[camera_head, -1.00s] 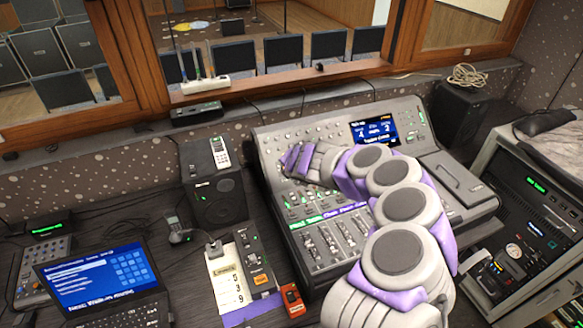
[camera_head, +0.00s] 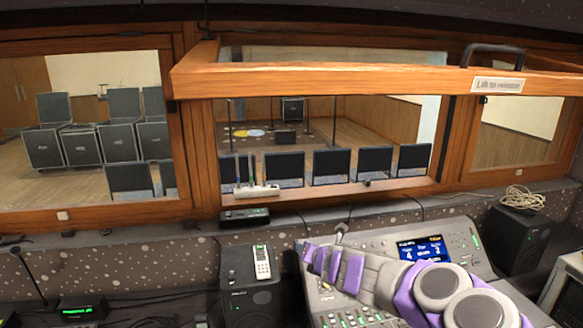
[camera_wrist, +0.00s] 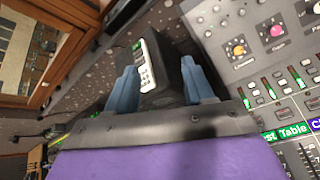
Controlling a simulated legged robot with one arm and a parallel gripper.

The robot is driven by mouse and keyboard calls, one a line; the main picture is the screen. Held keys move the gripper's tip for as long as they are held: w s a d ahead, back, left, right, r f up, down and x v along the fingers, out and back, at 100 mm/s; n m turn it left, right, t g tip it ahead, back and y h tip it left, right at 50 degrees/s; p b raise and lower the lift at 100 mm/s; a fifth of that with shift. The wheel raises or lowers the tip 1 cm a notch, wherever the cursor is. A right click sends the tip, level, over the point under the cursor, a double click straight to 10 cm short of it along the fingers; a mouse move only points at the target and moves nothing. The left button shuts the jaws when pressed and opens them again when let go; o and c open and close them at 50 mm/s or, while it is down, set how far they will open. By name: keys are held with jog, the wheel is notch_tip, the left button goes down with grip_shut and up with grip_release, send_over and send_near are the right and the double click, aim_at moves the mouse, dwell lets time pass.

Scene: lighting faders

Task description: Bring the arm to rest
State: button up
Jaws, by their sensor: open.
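My gripper (camera_head: 317,261) shows in the head view above the left part of the lighting console (camera_head: 461,239), at the end of my grey and purple arm. In the wrist view my gripper (camera_wrist: 160,88) has its two blue-grey fingers apart with nothing between them. Beyond the fingers is a black speaker box with a white handset (camera_wrist: 147,65) on it. The console's faders and knobs (camera_wrist: 262,95) lie to the right of the fingers. Most of the console's lower part is cut off or hidden by my arm in the head view.
A wooden window frame (camera_head: 300,80) with a raised sash runs across the head view. A speaker (camera_head: 248,300) with the handset on top stands left of the console. A black box with coiled cable (camera_head: 518,233) stands at the right. A power strip (camera_head: 257,191) lies on the sill.

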jog(key=s+a+r+n+y, duration=0.5)
jog(key=s+a+r+n, duration=0.35)
jog(key=r+n, duration=0.25)
jog(key=s+a+r+n+g+y, duration=0.1)
jog(key=s+a+n+g, duration=0.1)
jog(key=s+n, duration=0.45)
jog(key=s+a+r+n+g+y, duration=0.1)
jog(key=s+a+n+g, duration=0.2)
jog(key=s+n, duration=0.35)
jog(key=s+d+f+n+g+h+b, duration=0.1)
jog(key=s+d+f+n+g+h, duration=0.15)
jog(key=s+f+n, duration=0.4)
jog(key=s+d+f+n+g+h, duration=0.2)
jog(key=s+d+f+n, duration=0.15)
jog(key=s, duration=0.65)
jog(key=s+d+f+n+g+h, duration=0.2)
jog(key=s+d+h, duration=0.1)
jog(key=s+d, duration=0.5)
jog(key=s+d+f+n+g+h, duration=0.2)
jog(key=s+d+f+h, duration=0.1)
jog(key=s+d, duration=0.5)
jog(key=shift+f+n+b, duration=0.2)
jog(key=shift+n+b, duration=0.1)
jog(key=shift+n, duration=0.1)
jog(key=shift+w+a, duration=0.1)
jog(key=shift+w, duration=0.05)
